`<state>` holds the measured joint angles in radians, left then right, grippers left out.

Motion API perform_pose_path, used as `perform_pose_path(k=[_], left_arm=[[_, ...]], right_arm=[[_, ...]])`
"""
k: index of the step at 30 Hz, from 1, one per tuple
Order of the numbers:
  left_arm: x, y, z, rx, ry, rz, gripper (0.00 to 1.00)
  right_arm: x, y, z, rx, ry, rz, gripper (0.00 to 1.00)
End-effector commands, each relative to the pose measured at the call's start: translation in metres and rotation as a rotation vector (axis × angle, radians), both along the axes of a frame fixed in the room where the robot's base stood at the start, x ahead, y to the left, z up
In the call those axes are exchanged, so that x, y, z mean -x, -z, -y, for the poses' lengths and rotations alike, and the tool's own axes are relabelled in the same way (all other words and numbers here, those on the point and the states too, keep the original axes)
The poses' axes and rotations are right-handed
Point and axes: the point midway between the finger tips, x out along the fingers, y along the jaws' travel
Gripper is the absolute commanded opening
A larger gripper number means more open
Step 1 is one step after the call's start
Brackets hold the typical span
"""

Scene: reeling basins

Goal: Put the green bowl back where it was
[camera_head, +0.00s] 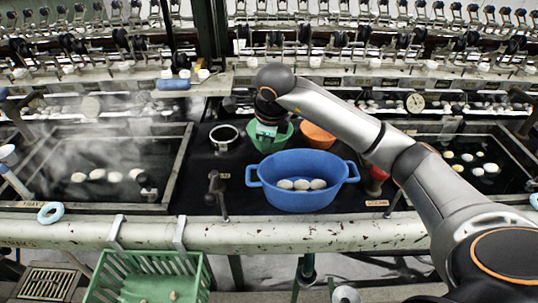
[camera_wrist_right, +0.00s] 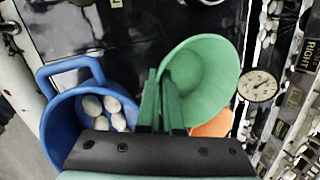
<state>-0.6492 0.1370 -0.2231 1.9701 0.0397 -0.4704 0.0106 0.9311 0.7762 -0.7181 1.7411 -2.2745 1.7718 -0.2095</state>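The green bowl (camera_head: 283,140) is behind the blue basin in the head view, its lower part hidden by the basin. In the right wrist view the green bowl (camera_wrist_right: 205,80) shows its inside and is empty. My right gripper (camera_head: 265,131) is at the bowl's left rim. In the wrist view its two fingers (camera_wrist_right: 162,105) are close together, with the bowl's wall between them. I cannot tell whether the bowl touches the counter. My left gripper is not in view.
The blue two-handled basin (camera_head: 300,200) holds white cocoons. An orange bowl (camera_head: 318,136) is right of the green bowl. A round metal-rimmed cup (camera_head: 224,133) is to the left. Water basins (camera_head: 95,205) flank the dark counter (camera_head: 197,165). A green crate (camera_head: 150,262) hangs in front.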

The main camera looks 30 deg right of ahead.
Motion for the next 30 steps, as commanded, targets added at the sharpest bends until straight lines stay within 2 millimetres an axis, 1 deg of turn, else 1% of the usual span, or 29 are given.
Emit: perform_pose_path(k=[1, 5, 7, 9, 12, 15, 21, 24, 30], left_arm=[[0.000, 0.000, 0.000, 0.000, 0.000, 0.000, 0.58], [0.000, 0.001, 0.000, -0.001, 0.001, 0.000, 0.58], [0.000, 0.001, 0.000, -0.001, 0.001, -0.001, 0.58], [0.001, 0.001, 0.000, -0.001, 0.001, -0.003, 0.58], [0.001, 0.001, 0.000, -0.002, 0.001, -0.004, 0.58], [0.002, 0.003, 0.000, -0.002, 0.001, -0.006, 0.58], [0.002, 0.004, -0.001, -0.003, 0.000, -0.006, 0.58], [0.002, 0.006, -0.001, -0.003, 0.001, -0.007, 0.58], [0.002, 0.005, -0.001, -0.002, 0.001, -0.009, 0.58]], right_arm=[[-0.001, 0.004, 0.003, -0.001, 0.003, -0.001, 0.00], [-0.004, 0.011, 0.009, 0.000, 0.002, 0.000, 0.00], [-0.006, 0.020, 0.015, 0.001, 0.005, -0.002, 0.00], [-0.005, 0.032, 0.013, -0.001, 0.000, -0.004, 0.00], [-0.005, 0.043, 0.013, -0.001, -0.001, -0.002, 0.00], [-0.006, 0.047, 0.013, 0.000, -0.001, 0.002, 0.00], [-0.006, 0.047, 0.013, -0.001, 0.000, 0.002, 0.00], [-0.006, 0.050, 0.013, -0.001, 0.000, 0.002, 0.00], [-0.006, 0.049, 0.013, -0.001, 0.000, 0.001, 0.23]])
